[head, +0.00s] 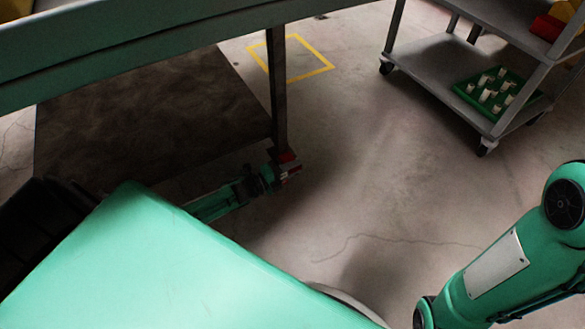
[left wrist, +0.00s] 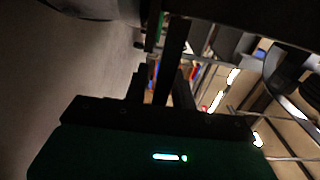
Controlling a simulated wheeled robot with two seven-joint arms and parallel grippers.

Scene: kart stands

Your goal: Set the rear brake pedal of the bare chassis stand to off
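The green beam (head: 150,45) of a stand crosses the upper left of the head view. A dark post (head: 279,95) goes down from it, with a small red part (head: 287,157) at its lower end; I take this red part for the brake pedal, but cannot read its setting. My left gripper (head: 273,178) is low beside the post's foot, close to the red part; contact is unclear. In the left wrist view, the fingers (left wrist: 162,88) stand apart, with the dark post (left wrist: 175,50) showing in the gap between them. My right gripper is out of view.
A grey wheeled cart (head: 440,70) stands at upper right, with a green tray (head: 470,97) of small pale pieces on its lower shelf and a red item (head: 547,27) above. A yellow square (head: 310,74) marks the floor.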

